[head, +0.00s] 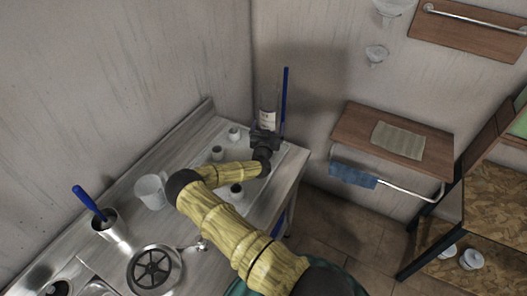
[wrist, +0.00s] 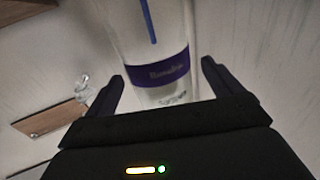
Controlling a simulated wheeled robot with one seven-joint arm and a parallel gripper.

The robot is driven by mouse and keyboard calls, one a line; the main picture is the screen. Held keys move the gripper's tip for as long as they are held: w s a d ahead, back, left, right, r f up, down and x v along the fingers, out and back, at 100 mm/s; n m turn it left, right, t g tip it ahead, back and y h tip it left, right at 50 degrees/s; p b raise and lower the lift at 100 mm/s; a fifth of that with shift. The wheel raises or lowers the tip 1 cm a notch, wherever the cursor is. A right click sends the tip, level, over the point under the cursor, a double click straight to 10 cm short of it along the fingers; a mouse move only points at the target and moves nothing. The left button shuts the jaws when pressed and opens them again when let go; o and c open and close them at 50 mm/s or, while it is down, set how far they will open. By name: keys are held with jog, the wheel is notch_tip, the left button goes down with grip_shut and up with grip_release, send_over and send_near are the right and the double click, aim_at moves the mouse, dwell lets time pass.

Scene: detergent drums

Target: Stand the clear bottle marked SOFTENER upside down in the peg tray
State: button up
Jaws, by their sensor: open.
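The bottle's lower end is hidden by my gripper.
A blue rod (head: 285,90) rises close beside the bottle. A white mug (head: 151,191), a metal cup (head: 113,226) with a blue-handled tool and a round drain (head: 154,269) lie left of my arm. Walls stand close behind the bottle.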

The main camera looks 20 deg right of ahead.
jog(key=b+v, duration=0.3)
jog(key=v, duration=1)
jog(key=shift+s+a, duration=0.2)
jog(key=shift+s, duration=0.1)
